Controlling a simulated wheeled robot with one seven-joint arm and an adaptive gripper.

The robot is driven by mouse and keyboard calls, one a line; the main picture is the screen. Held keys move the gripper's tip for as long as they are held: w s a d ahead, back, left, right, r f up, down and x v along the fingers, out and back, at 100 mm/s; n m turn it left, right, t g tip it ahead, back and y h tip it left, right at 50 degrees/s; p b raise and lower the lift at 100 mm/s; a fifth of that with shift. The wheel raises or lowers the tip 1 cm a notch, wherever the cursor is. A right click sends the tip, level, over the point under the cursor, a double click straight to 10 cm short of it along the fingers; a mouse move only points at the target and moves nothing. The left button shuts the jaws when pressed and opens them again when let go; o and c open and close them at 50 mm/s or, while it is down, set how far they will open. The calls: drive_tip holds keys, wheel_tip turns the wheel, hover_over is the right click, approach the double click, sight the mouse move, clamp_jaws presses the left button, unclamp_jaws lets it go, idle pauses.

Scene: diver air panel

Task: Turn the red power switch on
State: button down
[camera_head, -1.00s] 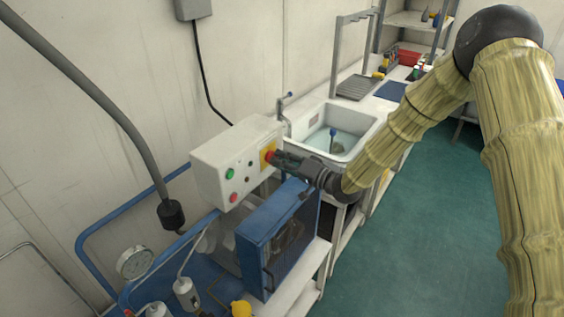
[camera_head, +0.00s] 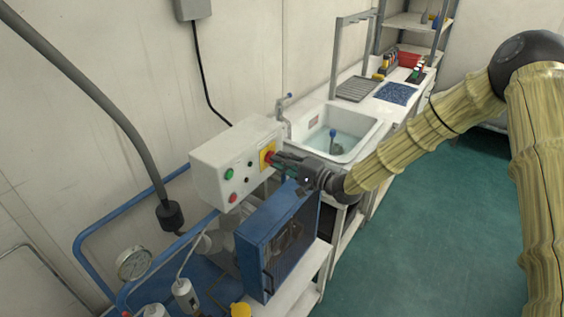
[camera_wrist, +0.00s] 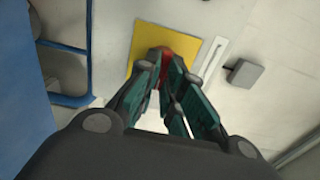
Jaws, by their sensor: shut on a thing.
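The red power switch (camera_head: 268,157) sits on a yellow plate (camera_head: 264,149) on the right part of the white control box's front. In the wrist view the red knob (camera_wrist: 158,54) shows between my fingertips, over the yellow plate (camera_wrist: 142,38). My gripper (camera_head: 276,161) reaches in from the right and is shut on the red knob. The fingers hide much of the knob, so its exact turn angle cannot be read. The white control box (camera_head: 207,161) also carries a green button (camera_head: 229,175) and a red button (camera_head: 233,198).
A blue-framed unit (camera_head: 262,232) stands just below my gripper. A white sink (camera_head: 363,136) with water lies behind it to the right. A pressure gauge (camera_head: 133,262) and blue piping are at lower left. The green floor (camera_head: 445,235) at right is open.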

drive_tip(key=shift+f, duration=0.1)
drive_tip(key=c, duration=1.5)
unclamp_jaws()
drive_tip(key=shift+c, duration=0.2)
drive_tip(key=v, duration=1.2)
